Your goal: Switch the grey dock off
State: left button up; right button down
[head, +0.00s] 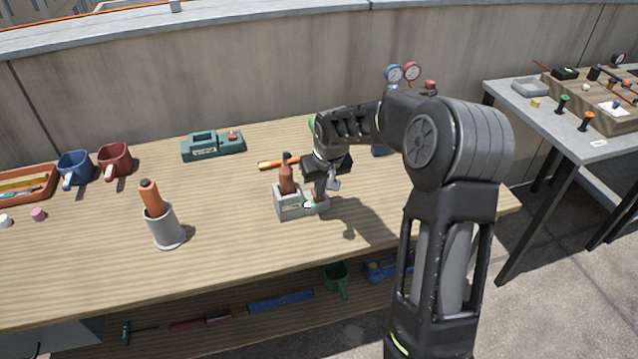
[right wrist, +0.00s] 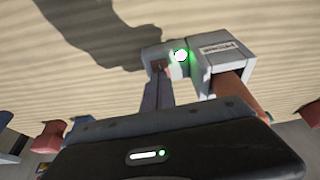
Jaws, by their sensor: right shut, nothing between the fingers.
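The grey dock (head: 288,206) stands on the wooden table in the middle of the head view, with a brown-handled tool (head: 286,178) upright in it. A lit green-white lamp (head: 308,204) shows on its front; the lamp also glows in the right wrist view (right wrist: 181,55), beside the dock's labelled block (right wrist: 222,47). My right gripper (head: 321,192) is shut and empty, pointing down at the dock's low right end. In the right wrist view its fingertips (right wrist: 158,78) overlap a small reddish part there; I cannot tell whether they touch. My left gripper is out of view.
A teal dock (head: 212,147) stands behind to the left. A grey cup with an orange-handled tool (head: 165,226) stands front left, and blue and red mugs (head: 114,160) stand further left. An orange-handled tool (head: 278,163) lies behind the grey dock. The table's front centre is clear.

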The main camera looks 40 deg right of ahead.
aim_at(322, 198)
jog(key=shift+s+a+f, duration=0.1)
jog(key=shift+s+f, duration=0.25)
jog(key=shift+s, duration=0.05)
notch_tip(322, 198, up, 6)
jog(key=p, duration=0.3)
jog(key=shift+f, duration=0.25)
jog(key=b+v, duration=0.1)
jog(key=v, duration=0.8)
jog(key=shift+s, duration=0.15)
jog(key=w+p, duration=0.1)
jog(key=p, duration=0.2)
jog(key=shift+r, duration=0.15)
